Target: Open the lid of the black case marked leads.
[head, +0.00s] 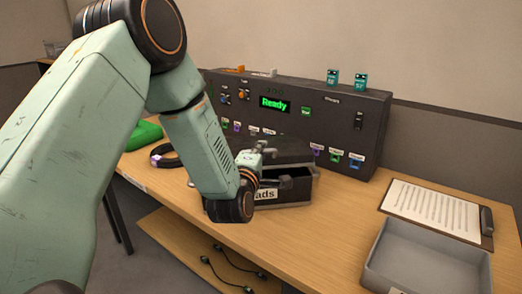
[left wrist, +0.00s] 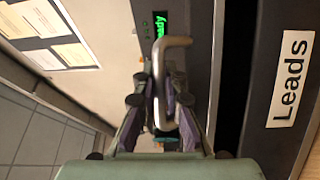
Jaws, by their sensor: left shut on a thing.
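The black case (head: 296,192) stands on the wooden desk, its white label partly hidden by my left arm so that only "ads" shows. In the left wrist view the full label "Leads" (left wrist: 291,79) shows on its front. My left gripper (left wrist: 160,85) is shut on the bent metal handle (left wrist: 174,42). In the head view my left gripper (head: 264,153) is at the case's top front. The dark lid (head: 277,151) looks partly raised, with a dark gap at the front, but its exact angle is unclear. My right gripper is not in view.
A dark control panel (head: 335,106) with a green "Ready" display stands close behind the case. A grey tray (head: 425,262) and a clipboard (head: 432,210) lie at the right. Desk space right of the case is clear.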

